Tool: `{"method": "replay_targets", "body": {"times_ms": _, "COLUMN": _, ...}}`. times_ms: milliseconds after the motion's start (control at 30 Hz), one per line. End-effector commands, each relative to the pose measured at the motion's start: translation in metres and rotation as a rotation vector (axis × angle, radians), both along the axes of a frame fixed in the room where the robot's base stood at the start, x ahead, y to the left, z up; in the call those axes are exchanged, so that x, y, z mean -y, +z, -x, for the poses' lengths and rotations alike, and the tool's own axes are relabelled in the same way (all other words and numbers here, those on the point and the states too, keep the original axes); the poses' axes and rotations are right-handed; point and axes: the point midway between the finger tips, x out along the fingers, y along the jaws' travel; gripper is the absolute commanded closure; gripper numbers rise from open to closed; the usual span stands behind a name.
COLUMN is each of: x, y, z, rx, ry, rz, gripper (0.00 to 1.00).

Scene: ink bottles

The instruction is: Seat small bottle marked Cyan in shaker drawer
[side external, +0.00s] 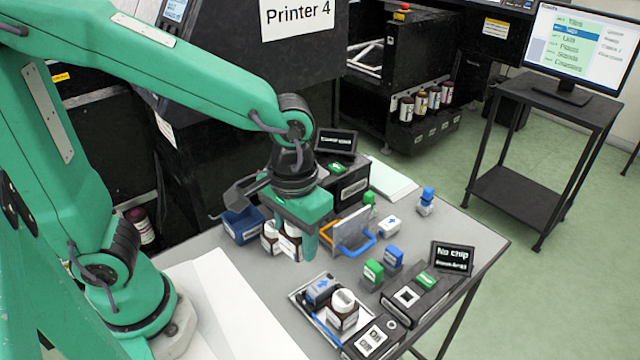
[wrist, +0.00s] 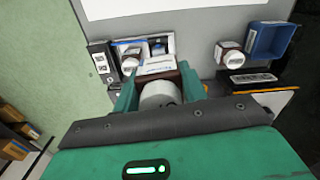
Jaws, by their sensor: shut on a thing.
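My gripper (side external: 306,240) is above the middle of the grey table, shut on a small brown bottle (side external: 289,243) with a white label. In the wrist view the held bottle shows its white cap (wrist: 160,95) between the green fingers; I cannot read its label. A similar bottle (side external: 270,237) stands just left of it, by a blue bin (side external: 243,224). Another white-capped bottle (side external: 343,308) is in the metal tray at the front. A black box (side external: 350,187) with a dark sign (side external: 336,142) stands at the back; I cannot tell whether it is the shaker or whether a drawer is open.
A clear panel with blue and orange handles (side external: 362,246) stands close right of my gripper. Green (side external: 373,272) and blue blocks (side external: 392,257) stand further right. A black "No chip" sign (side external: 452,258) and black device (side external: 420,297) are near the right edge. White paper lies at front left.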

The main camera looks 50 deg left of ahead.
Motion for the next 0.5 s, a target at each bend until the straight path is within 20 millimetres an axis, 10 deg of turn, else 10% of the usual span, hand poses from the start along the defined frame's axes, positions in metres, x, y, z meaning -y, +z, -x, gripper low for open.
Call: {"method": "replay_targets", "body": {"times_ms": 500, "x": -0.042, "y": 0.003, "z": -0.107, "rx": -0.001, "ry": -0.041, "rz": -0.001, "gripper": 0.85}}
